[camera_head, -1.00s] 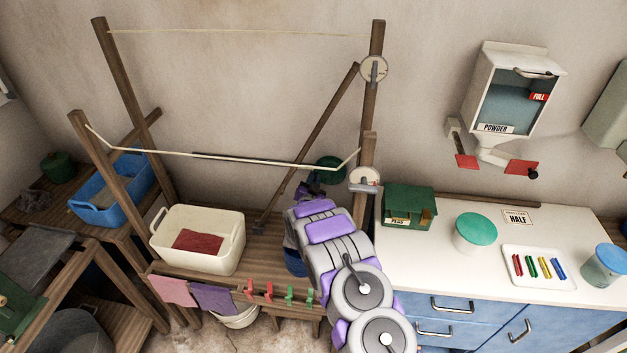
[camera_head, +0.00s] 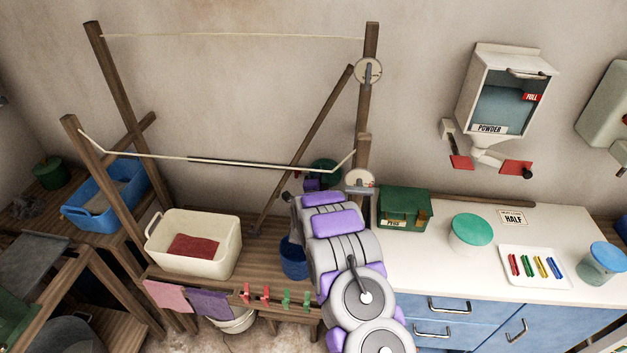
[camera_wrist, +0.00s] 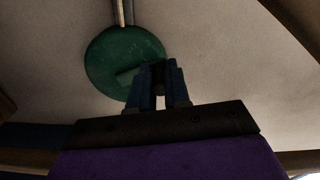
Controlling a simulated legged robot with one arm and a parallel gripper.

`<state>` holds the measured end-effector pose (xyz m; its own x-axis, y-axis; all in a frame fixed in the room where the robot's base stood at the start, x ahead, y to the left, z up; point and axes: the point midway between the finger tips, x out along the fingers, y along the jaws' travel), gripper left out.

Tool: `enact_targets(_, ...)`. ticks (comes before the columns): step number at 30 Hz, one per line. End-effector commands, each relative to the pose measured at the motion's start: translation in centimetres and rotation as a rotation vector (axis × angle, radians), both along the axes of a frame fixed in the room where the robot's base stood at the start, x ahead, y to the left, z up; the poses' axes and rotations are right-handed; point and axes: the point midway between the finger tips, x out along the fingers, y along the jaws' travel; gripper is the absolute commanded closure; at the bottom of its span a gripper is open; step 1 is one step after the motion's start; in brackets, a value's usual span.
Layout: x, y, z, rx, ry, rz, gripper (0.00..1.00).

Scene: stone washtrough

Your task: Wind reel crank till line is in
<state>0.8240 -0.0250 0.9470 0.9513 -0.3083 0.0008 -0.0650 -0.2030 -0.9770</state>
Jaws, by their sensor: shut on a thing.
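A round green reel (camera_head: 325,170) sits low between the wooden posts in the head view, partly behind my arm. In the wrist view the green disc (camera_wrist: 112,62) fills the upper left, with a lighter green bar on its face. My gripper (camera_wrist: 161,72) is shut on a small dark crank handle (camera_wrist: 158,78) in front of the disc. In the head view my gripper is mostly hidden by my arm. A second pale line (camera_head: 230,35) is strung above.
Two pale round discs, upper (camera_head: 368,72) and lower (camera_head: 358,181), are on the right post. A cream tub (camera_head: 195,255) stands on the wooden bench left of my arm. A green peg box (camera_head: 404,208) stands close on its right, on the white counter (camera_head: 430,265).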

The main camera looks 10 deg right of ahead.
Motion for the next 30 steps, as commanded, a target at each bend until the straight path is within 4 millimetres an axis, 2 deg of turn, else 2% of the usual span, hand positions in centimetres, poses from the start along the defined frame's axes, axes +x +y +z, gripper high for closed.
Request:
enact_targets(6, -0.3, -0.9, -0.1, 0.174, -0.055, -0.002, 1.00)
enact_targets(15, -0.6, -1.8, -0.2, 0.338, -0.103, -0.003, 1.00)
enact_targets(30, -0.7, -2.2, -0.3, 0.408, -0.119, -0.004, 1.00)
